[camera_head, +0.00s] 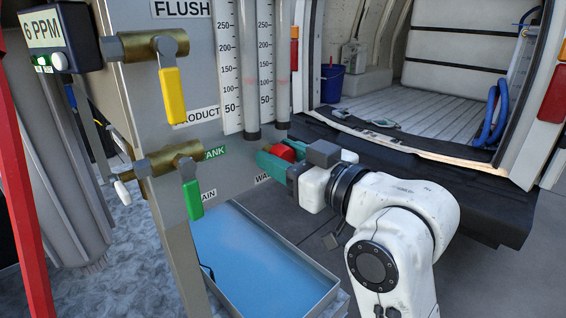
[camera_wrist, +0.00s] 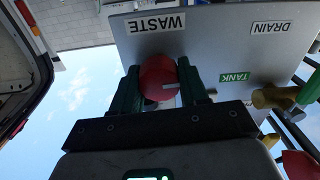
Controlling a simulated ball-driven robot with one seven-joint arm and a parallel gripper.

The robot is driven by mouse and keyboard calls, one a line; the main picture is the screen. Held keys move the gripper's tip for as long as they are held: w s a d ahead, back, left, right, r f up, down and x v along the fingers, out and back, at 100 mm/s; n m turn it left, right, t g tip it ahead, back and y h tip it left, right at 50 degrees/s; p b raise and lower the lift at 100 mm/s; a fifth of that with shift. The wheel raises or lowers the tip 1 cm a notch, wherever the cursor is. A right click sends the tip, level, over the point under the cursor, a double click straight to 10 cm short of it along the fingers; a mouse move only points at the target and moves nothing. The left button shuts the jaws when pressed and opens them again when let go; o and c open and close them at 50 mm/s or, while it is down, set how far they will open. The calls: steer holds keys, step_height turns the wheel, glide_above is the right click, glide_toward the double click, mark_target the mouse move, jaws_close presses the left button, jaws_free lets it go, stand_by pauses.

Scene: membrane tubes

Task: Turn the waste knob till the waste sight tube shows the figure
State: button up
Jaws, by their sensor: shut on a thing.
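The red waste knob (camera_head: 285,151) sits low on the grey panel, below two sight tubes. My gripper (camera_head: 274,160) has its green fingers on either side of the knob and is shut on it. In the wrist view the red knob (camera_wrist: 157,78) shows between the fingers, with a pale pointer bar on its face. The upside-down WASTE label (camera_wrist: 157,24) is beside it. The left sight tube (camera_head: 249,60) and right sight tube (camera_head: 282,55) stand beside scales marked 50 to 250. Their levels are too faint to read surely.
A yellow lever valve (camera_head: 173,95) and a green lever valve (camera_head: 193,198) stick out at the panel's left. A blue-floored tray (camera_head: 265,262) lies below. The van's dark bumper (camera_head: 440,185) is behind my arm. A 6 PPM meter (camera_head: 50,33) is upper left.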

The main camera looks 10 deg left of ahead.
steer(key=o, duration=1)
steer(key=shift+o, duration=0.2)
steer(key=b+v, duration=0.1)
steer(key=v, duration=0.9)
steer(key=shift+s+d+b, duration=0.3)
steer(key=shift+b, duration=0.05)
